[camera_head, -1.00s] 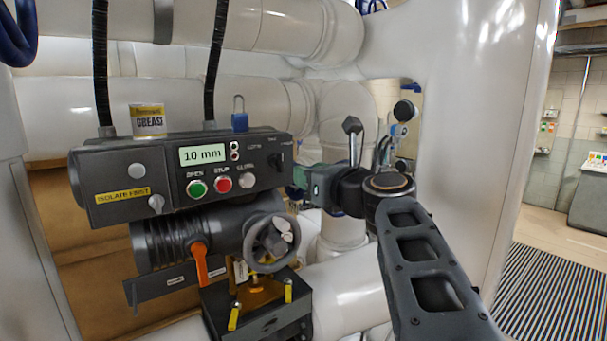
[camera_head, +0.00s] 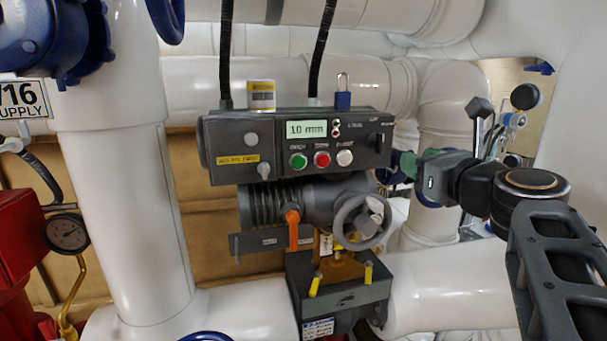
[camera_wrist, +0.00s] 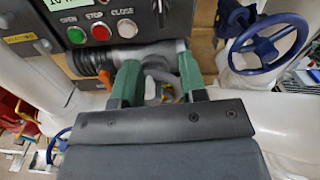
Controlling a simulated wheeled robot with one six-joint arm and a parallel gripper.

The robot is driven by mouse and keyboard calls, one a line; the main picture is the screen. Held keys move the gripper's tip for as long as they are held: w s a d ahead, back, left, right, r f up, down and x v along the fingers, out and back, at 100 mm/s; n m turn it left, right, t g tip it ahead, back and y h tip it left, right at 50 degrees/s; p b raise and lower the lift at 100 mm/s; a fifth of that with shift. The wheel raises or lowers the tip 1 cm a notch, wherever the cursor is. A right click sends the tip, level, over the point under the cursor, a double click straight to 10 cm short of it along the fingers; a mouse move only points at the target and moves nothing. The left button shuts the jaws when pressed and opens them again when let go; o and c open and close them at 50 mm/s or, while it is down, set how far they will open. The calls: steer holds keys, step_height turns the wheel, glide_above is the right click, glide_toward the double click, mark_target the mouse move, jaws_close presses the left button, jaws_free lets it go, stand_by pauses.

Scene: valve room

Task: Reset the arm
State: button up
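My arm reaches in from the right in the head view, with my gripper (camera_head: 405,165) to the right of the grey valve actuator box (camera_head: 290,150). In the wrist view my gripper (camera_wrist: 158,82) has two green fingers standing apart, with a gap between them and nothing seen held. Beyond the fingers is the actuator's body and part of its handwheel, partly hidden. The box carries a display (camera_head: 306,129) reading 10 mm, a green button (camera_head: 298,160), a red button (camera_head: 322,160) and a white button (camera_head: 344,158). The grey handwheel (camera_head: 361,221) is below them.
A grease tin (camera_head: 262,96) and a blue padlock (camera_head: 342,97) are on top of the box. An orange lever (camera_head: 293,230) hangs below. White pipes (camera_head: 125,200) surround the actuator. A blue handwheel (camera_wrist: 268,42) is at the right in the wrist view. A gauge (camera_head: 67,234) is at far left.

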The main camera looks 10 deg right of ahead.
steer(key=s+a+f+n+g+h, duration=0.15)
steer(key=f+n+g, duration=0.25)
steer(key=f+n, duration=0.55)
steer(key=s+a+f+n+g, duration=0.15)
steer(key=f+n+g, duration=0.25)
steer(key=f+n, duration=0.55)
steer(key=s+a+f+n+g+h, duration=0.1)
steer(key=s+a+f+n+g, duration=0.1)
steer(key=f+n, duration=0.5)
steer(key=s+a+f+n+g, duration=0.3)
steer(key=s+a+f+n, duration=0.1)
steer(key=s+f+n, duration=0.2)
steer(key=shift+s+f+n+h+b, duration=0.35)
steer(key=shift+f+n+b, duration=0.1)
steer(key=shift+f+n, duration=0.1)
